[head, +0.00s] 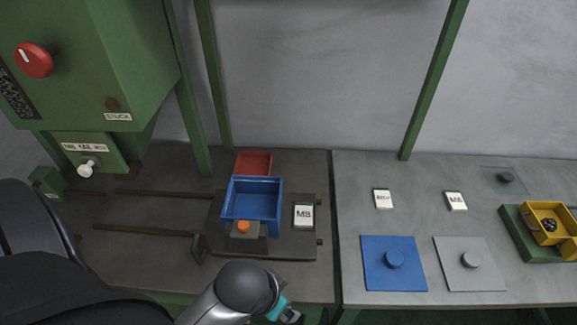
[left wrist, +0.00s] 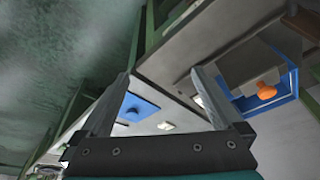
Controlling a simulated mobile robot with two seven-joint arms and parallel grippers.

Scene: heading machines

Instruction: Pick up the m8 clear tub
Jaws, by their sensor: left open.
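I cannot make out a clear tub for certain. A card reading M8 (head: 303,215) stands on the dark plate beside an open blue tub (head: 251,183). The blue tub has a grey block with an orange knob (head: 243,226) at its front, and also shows in the left wrist view (left wrist: 288,84). A faint see-through square (head: 490,174) with a dark knob lies at the back right. My left gripper (head: 291,315) is at the bottom edge of the head view, in front of the bench. In the left wrist view it (left wrist: 161,75) is open and empty. My right gripper is not in view.
A red tub (head: 253,163) is behind the blue one. Blue (head: 378,279) and grey (head: 486,282) knobbed squares lie on the right bench. A yellow tub (head: 571,226) sits at the far right. The green machine (head: 110,60) overhangs at left. Rails (head: 150,233) run toward the plate.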

